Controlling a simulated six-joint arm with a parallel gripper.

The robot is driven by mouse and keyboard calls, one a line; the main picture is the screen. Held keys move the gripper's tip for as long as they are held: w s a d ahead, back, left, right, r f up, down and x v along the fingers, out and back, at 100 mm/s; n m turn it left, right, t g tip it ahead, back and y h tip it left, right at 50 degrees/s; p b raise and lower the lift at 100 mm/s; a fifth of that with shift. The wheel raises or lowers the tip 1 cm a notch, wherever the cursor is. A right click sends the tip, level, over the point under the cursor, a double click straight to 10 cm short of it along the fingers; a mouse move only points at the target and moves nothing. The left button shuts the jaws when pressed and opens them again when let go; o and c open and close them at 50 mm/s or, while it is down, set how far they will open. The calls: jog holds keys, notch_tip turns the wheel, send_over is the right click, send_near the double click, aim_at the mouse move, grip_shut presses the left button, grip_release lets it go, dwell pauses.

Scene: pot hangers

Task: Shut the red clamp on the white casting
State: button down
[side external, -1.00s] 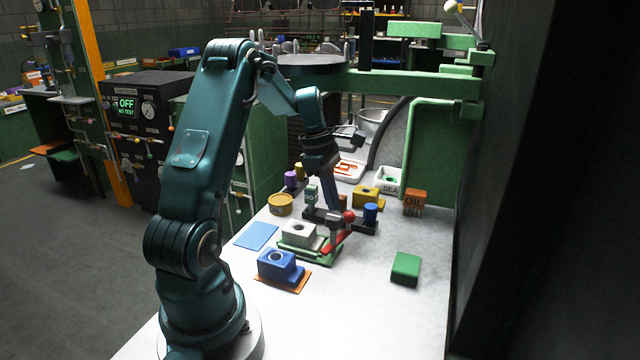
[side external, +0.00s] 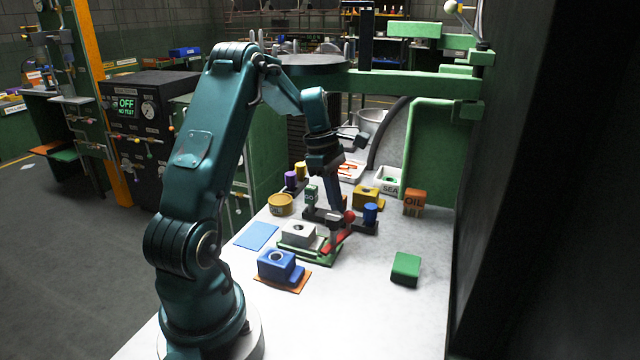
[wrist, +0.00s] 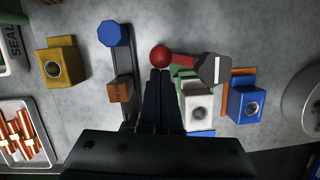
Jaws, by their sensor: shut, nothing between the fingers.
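The white casting (side external: 298,233) sits on a green base (side external: 322,258) near the table's middle; in the wrist view it (wrist: 198,107) is right of my fingers. The red clamp (side external: 335,242) stands at the casting's right side. In the wrist view its red arm (wrist: 184,61) runs from a red ball knob (wrist: 161,57) to a grey block (wrist: 214,70). My gripper (side external: 339,209) points down, shut and empty. Its fingertips (wrist: 160,73) are right beside the knob; I cannot tell whether they touch. Whether the clamp presses on the casting is unclear.
A blue casting (side external: 276,264) on an orange plate is in front of the white one. A dark rack with a blue knob (side external: 370,212) is close behind the clamp. A yellow block (side external: 366,197), an oil box (side external: 414,202) and a green block (side external: 406,267) stand around.

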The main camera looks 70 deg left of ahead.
aim_at(353, 213)
jog(key=shift+w+d+m, duration=0.15)
jog(key=shift+w+m, duration=0.05)
jog(key=shift+m, duration=0.2)
jog(key=shift+w+d+m+g, duration=0.15)
jog(key=shift+w+d+m, duration=0.1)
jog(key=shift+m, duration=0.35)
jog(key=shift+w+d+m+g, duration=0.15)
jog(key=shift+w+m, duration=0.1)
jog(key=shift+m, duration=0.35)
jog(key=m, duration=0.2)
jog(key=w+d+m+g, duration=0.1)
jog(key=shift+d+m+h, duration=0.3)
jog(key=shift+m, duration=0.1)
jog(key=m, duration=0.1)
jog(key=d+m, duration=0.1)
jog(key=m, duration=0.1)
jog(key=shift+w+d+g, duration=0.25)
jog(key=shift+d+g, duration=0.15)
jog(key=shift+d+m+g, duration=0.2)
jog(key=shift+d+m, duration=0.25)
jog(key=shift+m, duration=0.55)
jog(key=shift+d+m+g, duration=0.2)
jog(key=shift+d+m, duration=0.2)
jog(key=shift+m, duration=0.6)
jog(key=shift+s+d, duration=0.1)
jog(key=v, duration=0.5)
jog(key=shift+r, duration=0.1)
